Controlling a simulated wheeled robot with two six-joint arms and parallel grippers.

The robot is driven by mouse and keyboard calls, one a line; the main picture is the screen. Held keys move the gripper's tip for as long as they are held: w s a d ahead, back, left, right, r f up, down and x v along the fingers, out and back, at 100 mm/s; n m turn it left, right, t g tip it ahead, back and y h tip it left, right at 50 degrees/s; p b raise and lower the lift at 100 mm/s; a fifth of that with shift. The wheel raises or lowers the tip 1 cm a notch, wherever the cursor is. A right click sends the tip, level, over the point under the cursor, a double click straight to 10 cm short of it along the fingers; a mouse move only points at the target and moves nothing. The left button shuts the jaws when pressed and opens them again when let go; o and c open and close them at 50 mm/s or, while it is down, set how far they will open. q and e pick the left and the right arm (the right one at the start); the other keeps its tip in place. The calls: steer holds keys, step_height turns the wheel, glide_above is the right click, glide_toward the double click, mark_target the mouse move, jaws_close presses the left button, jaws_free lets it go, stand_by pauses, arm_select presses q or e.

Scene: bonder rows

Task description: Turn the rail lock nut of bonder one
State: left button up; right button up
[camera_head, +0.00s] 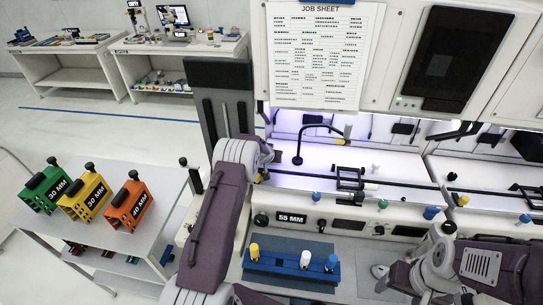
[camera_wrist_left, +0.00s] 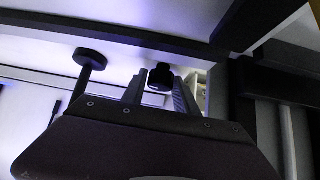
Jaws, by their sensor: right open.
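The bonder with a "55 MM" display (camera_head: 291,218) stands in the middle of the head view, with a dark rail (camera_head: 410,184) across it. Which fitting is the rail lock nut I cannot tell. In the left wrist view my left gripper (camera_wrist_left: 160,92) has its two fingers apart. A black round knob (camera_wrist_left: 160,77) shows between them; contact is unclear. Another black knob (camera_wrist_left: 90,57) on a stem is left of them. My right gripper (camera_head: 384,272) is open and empty at lower right, beside the bonder's front.
A blue holder (camera_head: 290,268) with yellow, white and blue knobs is in front of the bonder. A side table (camera_head: 118,235) carries green, yellow and orange blocks marked in MM. A job sheet (camera_head: 322,60) hangs above. Floor at left is clear.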

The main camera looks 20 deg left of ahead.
arm_select(q)
steer(key=shift+o, duration=0.9)
steer(key=b+v, duration=0.2)
steer(key=b, duration=0.1)
steer(key=shift+s+r, duration=0.15)
steer(key=shift+s, duration=0.15)
steer(key=b+v, duration=0.1)
steer(key=v, duration=0.5)
steer(key=shift+s+r, duration=0.1)
steer(key=shift+r, duration=0.1)
